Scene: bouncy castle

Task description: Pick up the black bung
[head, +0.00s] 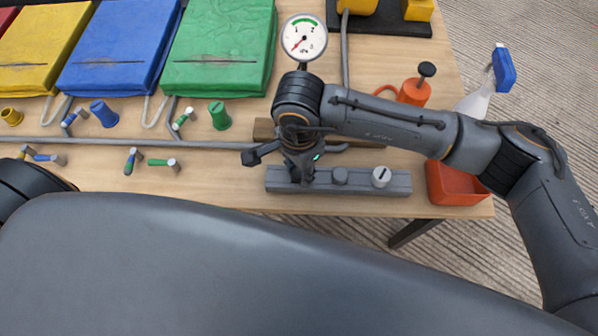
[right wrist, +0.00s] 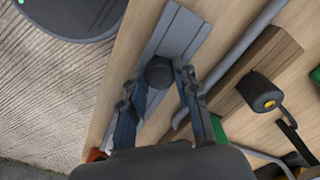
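The black bung (right wrist: 159,72) is a dark round piece on the grey rail (right wrist: 186,32), seen in the right wrist view between my right gripper's fingertips (right wrist: 157,84). The fingers are apart, one on each side of it; whether they touch it I cannot tell. In the head view my right gripper (head: 300,172) points down at the left end of the grey rail (head: 282,187) and hides the bung there. A grey bung (head: 340,175) and a white bung (head: 381,177) sit further right on the rail. My left gripper is out of view.
A wooden block (head: 264,128) lies behind the rail, and a grey pipe (head: 225,145) runs along the table. A gauge (head: 303,38) and coloured folded fabrics (head: 222,45) are behind.

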